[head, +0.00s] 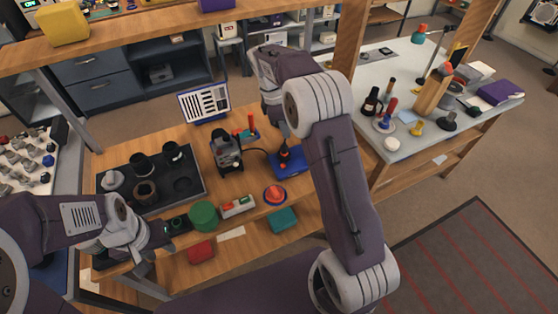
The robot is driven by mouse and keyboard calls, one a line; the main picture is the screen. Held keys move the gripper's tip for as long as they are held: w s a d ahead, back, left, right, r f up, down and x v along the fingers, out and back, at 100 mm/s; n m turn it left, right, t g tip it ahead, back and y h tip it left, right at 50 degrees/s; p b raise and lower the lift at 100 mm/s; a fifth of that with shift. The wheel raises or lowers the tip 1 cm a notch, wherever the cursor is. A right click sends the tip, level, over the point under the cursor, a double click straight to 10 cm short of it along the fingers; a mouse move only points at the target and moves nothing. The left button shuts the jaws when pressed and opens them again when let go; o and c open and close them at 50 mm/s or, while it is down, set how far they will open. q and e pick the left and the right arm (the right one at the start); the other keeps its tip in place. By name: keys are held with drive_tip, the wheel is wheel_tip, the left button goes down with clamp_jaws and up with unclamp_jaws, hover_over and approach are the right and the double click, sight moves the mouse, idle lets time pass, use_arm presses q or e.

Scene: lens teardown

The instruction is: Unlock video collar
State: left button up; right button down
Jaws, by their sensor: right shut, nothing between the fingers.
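No part can be made out clearly as the video collar at this size. A black device (227,152) stands upright on the wooden bench, left of my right arm. A dark round part (179,223) and a green cylinder (203,216) sit near the bench's front edge. My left gripper (166,232) is low at the front left, close beside the dark round part; its fingers are too small and dark to read. My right gripper (275,127) points down over the bench, right of the black device. It is shut and empty, with its tips hard to make out.
A black tray (190,199) with several round parts lies at the left. A blue base (291,165) with a dark post, a red round button (275,194) and a switch box (238,207) stand nearby. A propped sheet (204,103) stands at the back. A white side table (400,149) is at the right.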

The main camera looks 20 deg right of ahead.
drive_tip(key=x, duration=0.2)
drive_tip(key=shift+s+d+f, duration=0.15)
drive_tip(key=shift+s+f, duration=0.1)
drive_tip(key=x, duration=0.5)
drive_tip(key=b+x, duration=0.1)
drive_tip(key=x, duration=0.4)
drive_tip(key=shift+s, duration=0.25)
drive_tip(key=shift+s+d+f, duration=0.1)
drive_tip(key=shift+s+d, duration=0.15)
drive_tip(key=shift+d, duration=0.3)
drive_tip(key=shift+s+d+f, duration=0.15)
drive_tip(key=shift+s+d, duration=0.05)
drive_tip(key=shift+d, duration=0.4)
drive_tip(key=shift+s+d+f, duration=0.1)
drive_tip(key=shift+s+d, duration=0.15)
drive_tip(key=shift+d, duration=0.3)
